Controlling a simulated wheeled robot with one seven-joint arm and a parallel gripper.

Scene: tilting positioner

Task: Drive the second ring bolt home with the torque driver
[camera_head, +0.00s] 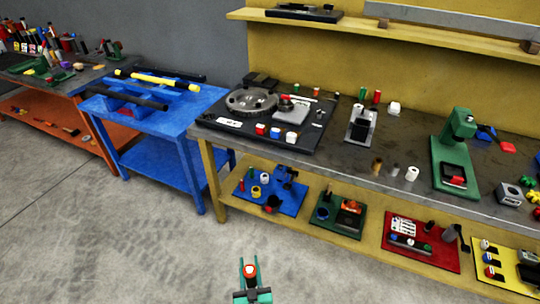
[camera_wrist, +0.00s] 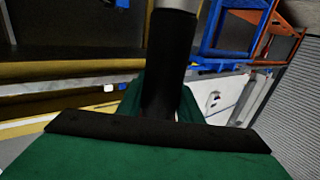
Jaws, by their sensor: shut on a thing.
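My gripper (camera_head: 251,280) is at the bottom middle of the head view, in front of the bench and over open floor. Its green fingers are shut on a dark cylindrical tool, which I take to be the torque driver (camera_wrist: 168,65). In the wrist view its black body stands between the fingers, with a pale grey part at the top edge. A grey toothed disc (camera_head: 250,101), apparently the positioner, lies on a black board (camera_head: 215,128) at the bench's left end. The ring bolts are too small to make out.
The yellow-framed bench (camera_head: 345,165) carries small coloured parts and a green press (camera_head: 452,145). Its lower shelf holds several coloured mats with parts. A blue table (camera_head: 190,120) and an orange bench (camera_head: 50,110) stand to the left. The concrete floor in front is clear.

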